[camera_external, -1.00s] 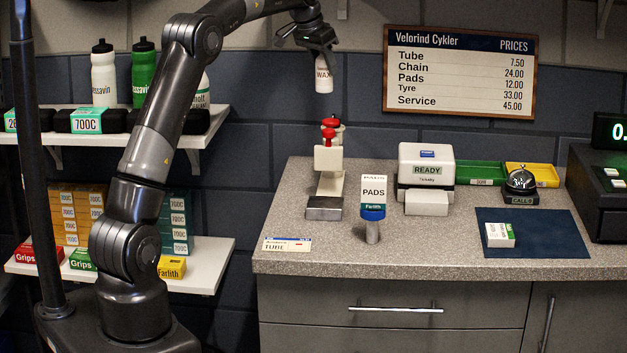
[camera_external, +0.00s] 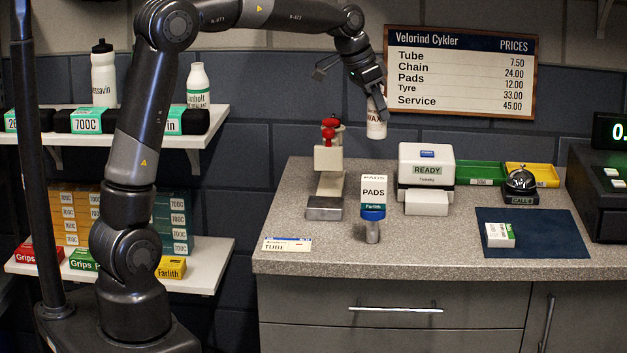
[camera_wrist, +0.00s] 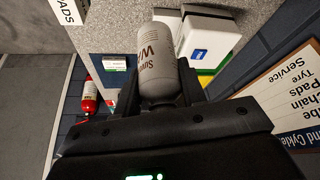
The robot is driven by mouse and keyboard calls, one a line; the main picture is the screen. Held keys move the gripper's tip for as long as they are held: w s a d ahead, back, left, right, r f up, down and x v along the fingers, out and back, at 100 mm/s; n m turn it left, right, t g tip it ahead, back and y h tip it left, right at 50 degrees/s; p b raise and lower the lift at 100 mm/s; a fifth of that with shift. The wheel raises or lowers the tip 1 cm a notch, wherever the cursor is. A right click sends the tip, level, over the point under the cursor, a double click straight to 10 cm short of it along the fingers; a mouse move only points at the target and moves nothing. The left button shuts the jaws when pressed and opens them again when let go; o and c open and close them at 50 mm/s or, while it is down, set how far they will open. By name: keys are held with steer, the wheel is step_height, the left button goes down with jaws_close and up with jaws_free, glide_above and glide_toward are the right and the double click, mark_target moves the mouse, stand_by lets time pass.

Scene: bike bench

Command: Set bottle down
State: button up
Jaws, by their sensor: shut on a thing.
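A white bottle labelled WAX (camera_external: 376,124) hangs in my gripper (camera_external: 376,100) in the external view, above the back of the counter (camera_external: 300,240). It is between the red-topped clamp press and the READY box, clear of the countertop. It looks roughly upright. In the wrist view the bottle (camera_wrist: 158,62) sits between the fingers of my gripper (camera_wrist: 158,100), which are shut on it. Its lower end points away from the palm toward the counter.
A blue mat (camera_external: 545,245) holds a small box (camera_external: 500,234). Bare counter shows around the PADS stand and along the front.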

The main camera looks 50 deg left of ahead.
step_height(320, 180, down, 19)
steer(key=shift+r, duration=0.1)
stand_by(0.4)
steer(key=o, duration=1)
steer(key=v, duration=1.1)
steer(key=s+a+r+n+t+y, duration=0.1)
steer(key=s+r, duration=0.2)
steer(key=s, duration=0.5)
steer(key=s+r+n, duration=0.1)
steer(key=s+r, duration=0.2)
steer(key=s, duration=0.6)
steer(key=shift+s+a+f+n+t+y, duration=0.15)
steer(key=shift+s+a+f+n, duration=0.3)
steer(key=shift+s, duration=1.95)
steer(key=shift+s+a+f+n+t+y, duration=0.1)
steer(key=shift+s+a+f+n, duration=0.3)
steer(key=shift+s, duration=2)
steer(key=shift+s+a+f+n+t+y, duration=0.15)
steer(key=shift+s+a+f+n, duration=0.25)
steer(key=shift+s, duration=2.05)
